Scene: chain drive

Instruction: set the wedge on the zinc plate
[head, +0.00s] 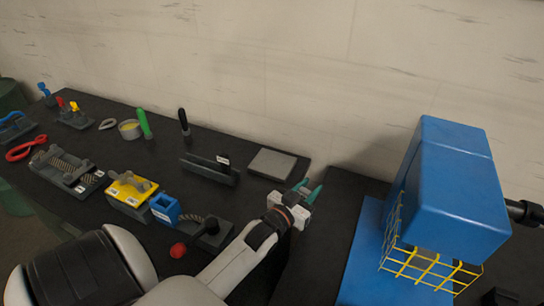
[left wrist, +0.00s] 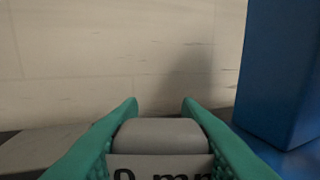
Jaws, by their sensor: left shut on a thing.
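The zinc plate (head: 271,164) looks like the flat light-grey square lying on the dark bench near the wall. My left gripper (head: 306,191), with green fingers, is just right of the plate and nearer to me, by the bench's right end. It is shut on a grey piece with a rounded top, taken to be the wedge (left wrist: 160,132). A pale label on it shows part of "mm" in the left wrist view. The fingers hide its sides, and its full shape does not show. The right gripper is not in view.
A blue machine (head: 455,185) with a yellow mesh guard (head: 425,268) stands to the right. Left of the plate are a dark rail-like holder (head: 208,171), a black-handled tool (head: 184,124) and a blue box (head: 165,208).

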